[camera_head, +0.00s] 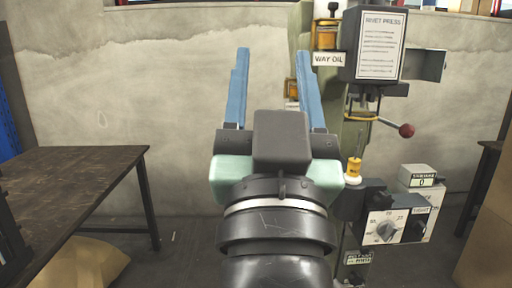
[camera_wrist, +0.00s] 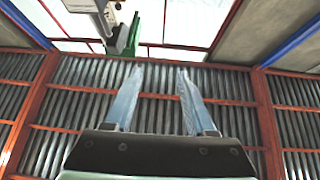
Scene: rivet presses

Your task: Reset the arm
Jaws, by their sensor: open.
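My gripper (camera_head: 275,72) is raised in the middle of the head view, with its two blue fingers pointing up and apart. It is open, and nothing shows between the fingers. In the wrist view my gripper (camera_wrist: 157,85) points toward the upper wall and roof of the hall, with empty air between its fingers. The rivet press (camera_head: 375,50) stands just behind and to the right of my gripper. My arm hides part of the press's column and lower body.
A dark table (camera_head: 75,170) stands at the left. A red-knobbed lever (camera_head: 406,130) sticks out to the right of the press, above a control box with a dial (camera_head: 388,227). A cardboard-brown surface (camera_head: 490,235) is at the right edge. A concrete wall (camera_head: 150,80) closes the back.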

